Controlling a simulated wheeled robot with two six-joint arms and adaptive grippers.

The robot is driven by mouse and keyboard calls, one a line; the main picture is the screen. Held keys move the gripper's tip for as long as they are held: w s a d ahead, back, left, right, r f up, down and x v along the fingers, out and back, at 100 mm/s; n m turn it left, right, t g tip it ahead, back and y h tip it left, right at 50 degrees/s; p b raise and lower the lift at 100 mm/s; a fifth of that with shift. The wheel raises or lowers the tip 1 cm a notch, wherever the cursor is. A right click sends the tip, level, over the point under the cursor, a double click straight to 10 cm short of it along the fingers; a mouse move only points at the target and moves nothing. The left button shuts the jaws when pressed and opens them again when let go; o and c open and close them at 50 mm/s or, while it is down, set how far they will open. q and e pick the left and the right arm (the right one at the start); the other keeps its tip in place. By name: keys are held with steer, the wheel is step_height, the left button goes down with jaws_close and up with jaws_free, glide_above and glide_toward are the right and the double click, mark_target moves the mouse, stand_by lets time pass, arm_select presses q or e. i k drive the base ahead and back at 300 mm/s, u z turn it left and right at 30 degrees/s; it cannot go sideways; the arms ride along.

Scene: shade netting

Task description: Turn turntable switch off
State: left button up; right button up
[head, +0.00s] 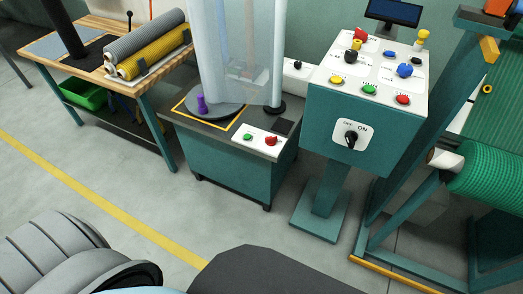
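A black rotary switch (351,139) sits on a white plate marked OFF on the left and ON on the right. It is on the front of the teal control box (325,119). Its pointer direction is too small to tell for sure. A small white panel on that cabinet has a green button (248,137) and a red button (271,140). Neither of my grippers is in view.
The control box stands on a pedestal, with several coloured buttons on top. A clear upright sheet (238,50) stands over the turntable. A table with rolls (150,45) is at the left, a frame with green netting (490,172) at the right. The floor in front is clear.

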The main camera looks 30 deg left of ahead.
mark_target(270, 142)
steer(key=u, duration=0.05)
steer(key=k, duration=0.8)
steer(key=z, duration=0.7)
steer(key=i, duration=1.95)
steer(key=u, duration=0.95)
